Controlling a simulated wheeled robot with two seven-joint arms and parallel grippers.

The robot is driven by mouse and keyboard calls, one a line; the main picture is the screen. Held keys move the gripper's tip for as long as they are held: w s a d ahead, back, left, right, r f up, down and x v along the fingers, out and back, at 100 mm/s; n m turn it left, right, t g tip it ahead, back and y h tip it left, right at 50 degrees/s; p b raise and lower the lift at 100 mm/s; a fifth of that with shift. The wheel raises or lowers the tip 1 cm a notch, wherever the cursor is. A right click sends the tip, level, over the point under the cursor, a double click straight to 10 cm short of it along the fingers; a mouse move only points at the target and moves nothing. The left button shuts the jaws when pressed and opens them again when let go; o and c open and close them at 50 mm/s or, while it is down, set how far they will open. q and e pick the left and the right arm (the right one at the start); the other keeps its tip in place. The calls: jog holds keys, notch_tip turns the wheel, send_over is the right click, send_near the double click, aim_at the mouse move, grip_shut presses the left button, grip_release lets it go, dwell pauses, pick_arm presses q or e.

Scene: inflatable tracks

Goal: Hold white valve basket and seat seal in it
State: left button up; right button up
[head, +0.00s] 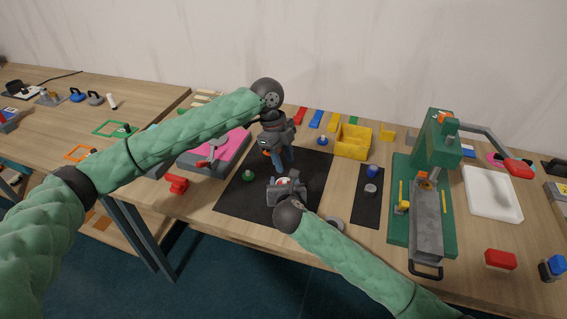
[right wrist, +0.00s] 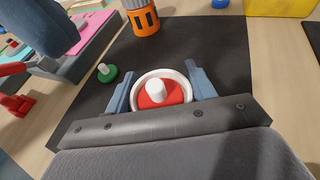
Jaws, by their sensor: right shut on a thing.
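A white round basket (right wrist: 138,79) sits between the blue-grey fingers of my right gripper (right wrist: 160,92), low over the black mat. A red disc (right wrist: 172,92) with a white knob lies inside its rim; I cannot tell whether this is the seal. In the head view my right gripper (head: 287,185) is at the middle of the mat. My left gripper (head: 282,157) hangs above the mat behind it, fingers downward; their opening is unclear. An orange slotted cylinder (head: 267,153), also in the right wrist view (right wrist: 146,22), shows near the left gripper.
The black mat (head: 240,205) carries a green knobbed disc (head: 248,174). A yellow bin (head: 352,142) stands behind right, a green press (head: 437,150) further right. A grey tray with a pink top (head: 232,150) and a red part (head: 177,183) are on the left.

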jog(key=o, duration=1.1)
jog(key=shift+o, duration=0.2)
jog(key=shift+s, duration=0.1)
